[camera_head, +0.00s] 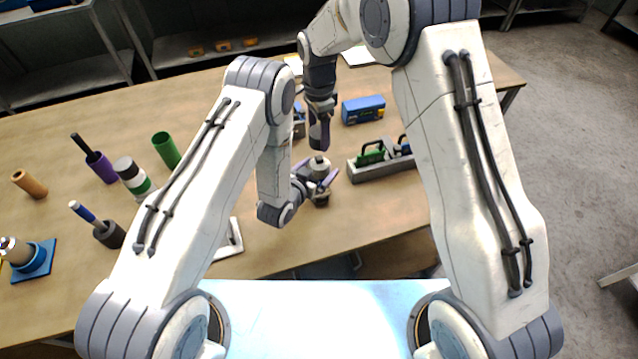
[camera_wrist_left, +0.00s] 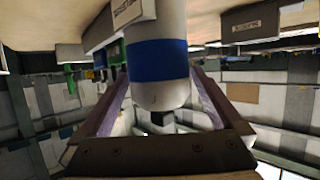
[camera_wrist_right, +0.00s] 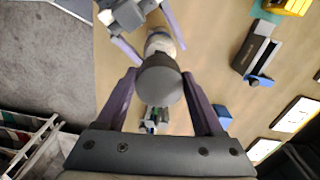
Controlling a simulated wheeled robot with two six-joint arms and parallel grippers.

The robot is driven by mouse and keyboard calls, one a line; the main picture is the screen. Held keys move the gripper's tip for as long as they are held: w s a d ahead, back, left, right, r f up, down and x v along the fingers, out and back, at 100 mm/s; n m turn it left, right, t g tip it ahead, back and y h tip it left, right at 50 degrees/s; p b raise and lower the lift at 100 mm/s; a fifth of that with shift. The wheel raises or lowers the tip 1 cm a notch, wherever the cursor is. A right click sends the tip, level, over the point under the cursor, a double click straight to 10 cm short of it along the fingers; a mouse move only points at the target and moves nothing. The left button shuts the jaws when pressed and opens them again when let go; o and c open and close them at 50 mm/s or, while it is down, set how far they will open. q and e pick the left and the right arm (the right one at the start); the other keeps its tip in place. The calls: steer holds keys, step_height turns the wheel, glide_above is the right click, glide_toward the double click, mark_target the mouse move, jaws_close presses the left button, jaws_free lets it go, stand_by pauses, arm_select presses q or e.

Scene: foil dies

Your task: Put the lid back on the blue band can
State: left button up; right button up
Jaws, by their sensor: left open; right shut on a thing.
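The blue band can (camera_wrist_left: 160,60) is white with a wide blue band. In the left wrist view it stands between the two fingers of my left gripper (camera_wrist_left: 160,80), which is open around it. In the head view the can (camera_head: 320,166) is upright at my left gripper (camera_head: 317,180), partly hidden. My right gripper (camera_head: 319,132) is above it, pointing down. In the right wrist view my right gripper (camera_wrist_right: 163,88) is shut on a dark grey round lid (camera_wrist_right: 160,85). The can (camera_wrist_right: 160,42) shows past the lid's edge. I cannot tell whether lid and can touch.
A grey tray (camera_head: 372,176) with green and blue items stands right of the can, a blue box (camera_head: 363,109) behind it. A green cup (camera_head: 166,149), a purple cylinder (camera_head: 101,168) and other cylinders stand at the left. Table between can and front edge is mostly clear.

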mark_target(318, 158)
arm_select(q)
steer(key=shift+c, duration=0.3)
jaws_close()
arm_select(e)
steer(key=shift+f, duration=2.5)
arm_select(q)
steer(key=shift+w, duration=0.1)
arm_select(e)
steer(key=shift+f, duration=0.85)
steer(key=shift+f, duration=0.65)
steer(key=o, duration=1.3)
step_height(318, 158, up, 12)
steer(key=shift+r, duration=0.1)
